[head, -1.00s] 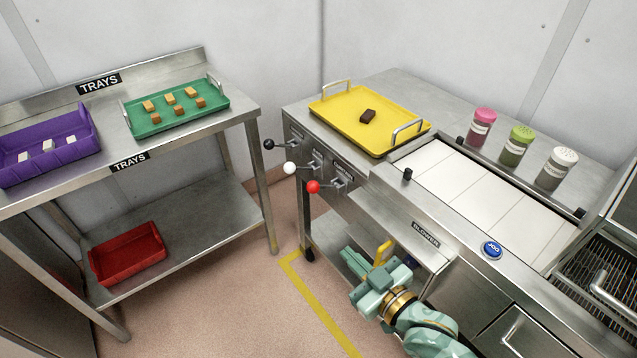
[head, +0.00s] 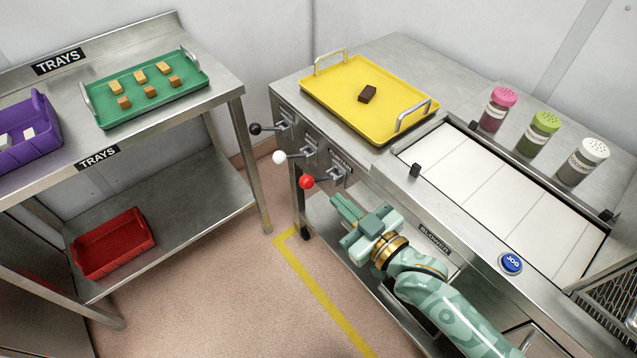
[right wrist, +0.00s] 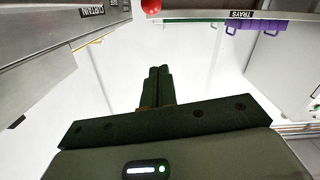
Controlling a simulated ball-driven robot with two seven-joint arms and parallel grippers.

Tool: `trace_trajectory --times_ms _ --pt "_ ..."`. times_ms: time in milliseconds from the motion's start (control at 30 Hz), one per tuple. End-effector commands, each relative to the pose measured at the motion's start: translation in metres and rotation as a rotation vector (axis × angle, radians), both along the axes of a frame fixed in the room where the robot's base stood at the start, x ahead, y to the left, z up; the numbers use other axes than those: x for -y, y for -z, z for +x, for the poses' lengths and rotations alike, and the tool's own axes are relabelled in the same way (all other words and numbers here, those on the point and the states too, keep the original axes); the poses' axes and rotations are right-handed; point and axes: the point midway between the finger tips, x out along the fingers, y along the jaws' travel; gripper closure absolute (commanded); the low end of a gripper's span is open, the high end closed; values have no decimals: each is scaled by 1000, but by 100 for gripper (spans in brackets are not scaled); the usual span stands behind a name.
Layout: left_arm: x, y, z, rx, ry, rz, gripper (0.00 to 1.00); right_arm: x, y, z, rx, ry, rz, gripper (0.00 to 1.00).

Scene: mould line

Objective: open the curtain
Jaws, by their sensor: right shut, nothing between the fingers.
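A lever with a red ball knob (head: 306,182) sticks out from the steel front of the machine, below a label plate (head: 341,160). The red knob also shows at the top edge of the right wrist view (right wrist: 151,6), near a plate reading CURTAIN (right wrist: 92,11). My right gripper (head: 338,205) is shut and empty, below and to the right of the red knob and apart from it. Its closed fingers also show in the right wrist view (right wrist: 158,72). The curtain itself I cannot make out. My left gripper is not in view.
Levers with a white knob (head: 279,157) and a black knob (head: 255,129) sit beside the red one. A yellow tray (head: 340,109) stands above them on the machine. A blue JOG button (head: 511,262) is at right. Open floor (head: 240,300) lies left of the machine.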

Motion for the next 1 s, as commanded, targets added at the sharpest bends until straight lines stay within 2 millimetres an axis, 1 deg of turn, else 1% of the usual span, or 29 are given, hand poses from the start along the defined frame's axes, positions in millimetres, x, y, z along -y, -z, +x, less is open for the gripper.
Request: trace_trajectory --times_ms 167,333,500,567,600,700,833,1000 --pt "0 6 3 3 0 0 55 -11 2 16 0 1 1 100" --pt "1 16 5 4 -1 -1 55 -32 5 45 1 0 3 100" --pt "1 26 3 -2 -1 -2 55 -53 8 74 0 0 2 100" --pt "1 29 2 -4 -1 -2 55 -60 8 83 0 -1 1 100" --pt "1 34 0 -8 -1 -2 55 -57 20 84 -6 0 -3 100" --pt "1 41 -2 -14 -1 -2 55 -56 33 87 -5 0 -2 100" --pt "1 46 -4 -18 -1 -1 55 -56 42 90 -2 -1 -1 100" --pt "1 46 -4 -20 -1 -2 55 -55 44 91 0 -1 0 100"
